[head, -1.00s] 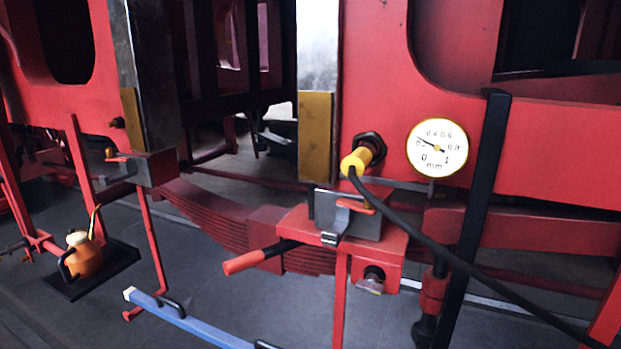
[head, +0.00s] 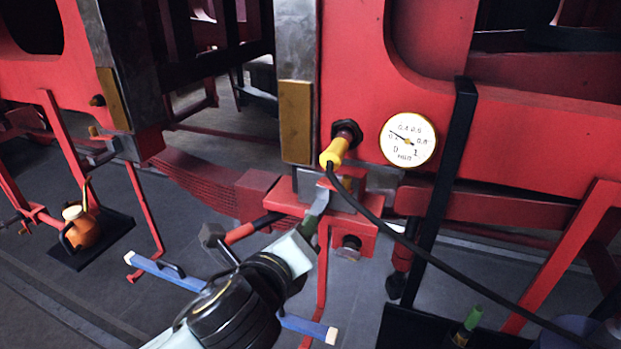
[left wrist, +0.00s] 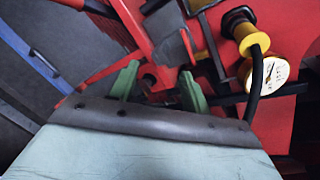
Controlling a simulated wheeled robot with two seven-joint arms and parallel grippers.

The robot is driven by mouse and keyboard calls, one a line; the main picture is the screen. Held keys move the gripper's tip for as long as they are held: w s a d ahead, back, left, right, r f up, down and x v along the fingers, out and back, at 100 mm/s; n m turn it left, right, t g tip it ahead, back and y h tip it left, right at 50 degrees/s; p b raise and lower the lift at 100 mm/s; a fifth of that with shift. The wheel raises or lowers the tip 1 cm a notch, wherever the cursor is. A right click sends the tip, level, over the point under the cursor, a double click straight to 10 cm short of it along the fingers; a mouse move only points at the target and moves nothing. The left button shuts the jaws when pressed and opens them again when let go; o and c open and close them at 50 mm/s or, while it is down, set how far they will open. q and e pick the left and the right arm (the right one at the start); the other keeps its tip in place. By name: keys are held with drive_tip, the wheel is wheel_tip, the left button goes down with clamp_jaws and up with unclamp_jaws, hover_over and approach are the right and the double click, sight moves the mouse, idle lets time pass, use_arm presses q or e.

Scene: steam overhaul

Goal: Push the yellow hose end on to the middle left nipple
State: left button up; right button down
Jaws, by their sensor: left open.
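The yellow hose end (head: 334,152) sits at a dark hexagonal nipple (head: 348,131) on the red frame, with its black hose running down to the right. The two appear to touch; how far the hose end is pushed on I cannot tell. In the left wrist view, the hose end (left wrist: 250,40) and nipple (left wrist: 238,16) show at upper right. My left gripper (head: 318,205) is below the hose end and apart from it. In the left wrist view, its green fingers (left wrist: 158,86) are spread and hold nothing.
A red bracket (head: 366,218) with a grey block and red-handled lever stands below the nipple, close to my left gripper. A round dial gauge (head: 408,138) is right of it. A black upright bar (head: 440,190) stands farther right. An orange oil can (head: 80,228) sits at left.

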sight(330, 162)
use_arm(q)
wheel_tip(330, 162, up, 9)
drive_tip(key=s+d+m+t+h, duration=0.2)
drive_tip(key=m+t, duration=0.1)
drive_tip(key=m, duration=0.5)
drive_tip(key=w+d, duration=0.1)
drive_tip(key=w, duration=0.1)
drive_tip(key=w+m+b, duration=0.1)
drive_tip(key=w, duration=0.1)
drive_tip(key=w+d+r+m+b, duration=0.1)
drive_tip(key=w, duration=0.1)
drive_tip(key=shift+d, duration=0.3)
drive_tip(key=shift+w+d+r+p, duration=0.1)
drive_tip(key=shift+w+d+p, duration=0.05)
drive_tip(key=shift+w+p, duration=0.35)
drive_tip(key=shift+x, duration=0.85)
drive_tip(key=shift+c, duration=0.2)
drive_tip(key=c, duration=0.9)
drive_tip(key=shift+c, duration=0.2)
drive_tip(key=shift+s+p, duration=0.15)
drive_tip(key=shift+p, duration=0.2)
